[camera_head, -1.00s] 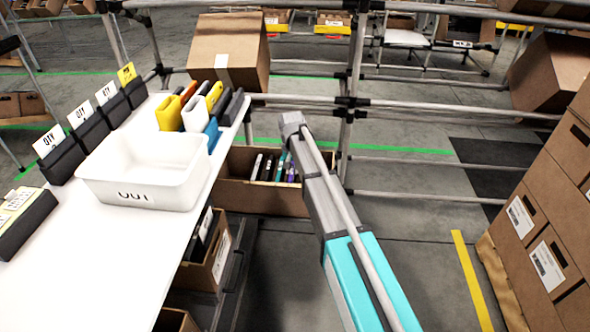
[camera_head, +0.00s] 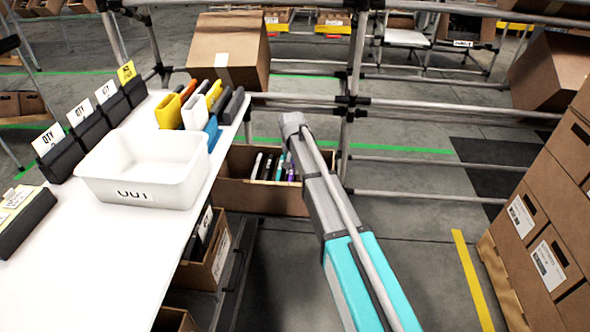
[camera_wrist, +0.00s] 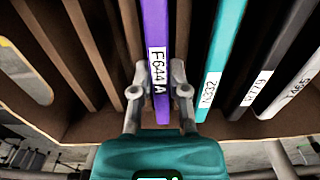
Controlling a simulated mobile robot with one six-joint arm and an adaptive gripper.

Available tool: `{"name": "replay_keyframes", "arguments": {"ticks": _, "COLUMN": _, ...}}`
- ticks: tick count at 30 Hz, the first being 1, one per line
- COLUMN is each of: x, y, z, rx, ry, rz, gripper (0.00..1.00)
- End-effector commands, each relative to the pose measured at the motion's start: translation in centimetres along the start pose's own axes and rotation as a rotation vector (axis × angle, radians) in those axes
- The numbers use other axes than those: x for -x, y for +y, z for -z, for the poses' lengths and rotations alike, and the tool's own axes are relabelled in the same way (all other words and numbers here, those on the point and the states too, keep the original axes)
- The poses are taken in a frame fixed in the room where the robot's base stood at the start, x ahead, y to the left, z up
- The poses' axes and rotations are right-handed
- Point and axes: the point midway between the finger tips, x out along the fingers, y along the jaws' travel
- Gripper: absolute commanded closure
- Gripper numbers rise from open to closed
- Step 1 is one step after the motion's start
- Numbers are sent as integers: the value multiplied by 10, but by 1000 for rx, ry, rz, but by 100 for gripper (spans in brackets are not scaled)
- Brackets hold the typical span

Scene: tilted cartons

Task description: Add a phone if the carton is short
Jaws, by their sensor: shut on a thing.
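The brown carton (camera_head: 248,197) sits low beyond the table's right end, with several thin phones upright inside it. In the wrist view its cardboard dividers (camera_wrist: 95,55) show, with empty slots on the left. My gripper (camera_wrist: 158,75) is shut on a purple phone (camera_wrist: 155,35) labelled "FG44A", one finger on each side. The phone stands among the slots of the carton. To its right are a teal phone (camera_wrist: 222,50), a dark phone (camera_wrist: 256,70) and a grey phone (camera_wrist: 290,55). In the head view my arm hides the gripper.
A metal rail frame (camera_head: 350,100) stands behind the carton. Stacked boxes (camera_head: 555,200) are at the right. Open floor lies between.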

Motion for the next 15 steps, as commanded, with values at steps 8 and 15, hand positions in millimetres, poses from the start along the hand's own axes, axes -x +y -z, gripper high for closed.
{"name": "replay_keyframes", "arguments": {"ticks": 8, "x": 0, "y": 0, "z": 0, "rx": 0, "ry": 0, "rz": 0, "gripper": 100}}
{"name": "replay_keyframes", "arguments": {"ticks": 15, "x": 0, "y": 0, "z": 0, "rx": 0, "ry": 0, "rz": 0, "gripper": 57}}
